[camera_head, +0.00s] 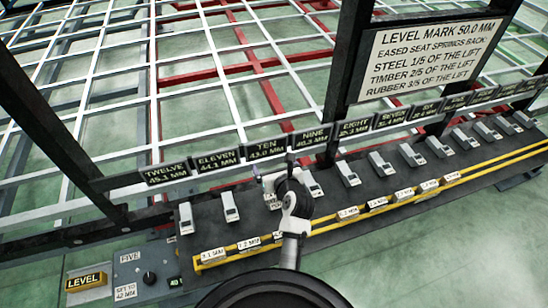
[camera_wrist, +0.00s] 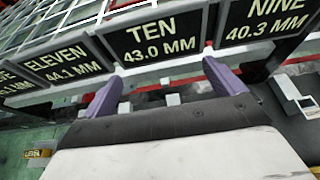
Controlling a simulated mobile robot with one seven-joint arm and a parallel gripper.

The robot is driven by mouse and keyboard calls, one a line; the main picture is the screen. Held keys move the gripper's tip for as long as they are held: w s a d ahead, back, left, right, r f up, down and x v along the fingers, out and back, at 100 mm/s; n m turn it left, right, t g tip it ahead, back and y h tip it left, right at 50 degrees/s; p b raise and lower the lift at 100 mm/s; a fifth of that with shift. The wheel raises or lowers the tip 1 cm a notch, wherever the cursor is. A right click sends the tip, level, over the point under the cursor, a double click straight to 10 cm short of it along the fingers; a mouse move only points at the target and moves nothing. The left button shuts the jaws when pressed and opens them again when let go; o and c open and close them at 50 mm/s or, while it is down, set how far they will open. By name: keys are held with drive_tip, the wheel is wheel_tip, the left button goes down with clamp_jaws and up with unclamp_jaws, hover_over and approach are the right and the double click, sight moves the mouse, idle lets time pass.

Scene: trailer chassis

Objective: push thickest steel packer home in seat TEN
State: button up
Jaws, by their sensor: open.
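The sign for seat TEN (camera_head: 264,150) reads 43.0 MM. It also shows in the wrist view (camera_wrist: 152,38). The grey block of seat TEN (camera_head: 270,190) is partly hidden by my arm. In the wrist view my gripper (camera_wrist: 165,88) has its two purple fingers apart below the TEN sign. A small pale block (camera_wrist: 172,99) shows between them, with nothing visibly gripped. Labelled pale pieces (camera_head: 212,254) lie along the yellow rail. Their markings are too small to compare reliably, so I cannot tell which is the thickest steel packer.
Neighbouring seats ELEVEN (camera_head: 229,206) and NINE (camera_head: 312,184) stand close on either side. The yellow rail (camera_head: 330,228) runs along the bench's front. A yellow LEVEL block (camera_head: 86,282) is at lower left. A notice (camera_head: 424,54) lists spring-back for steel, timber and rubber.

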drive_tip(key=shift+r, duration=1.55)
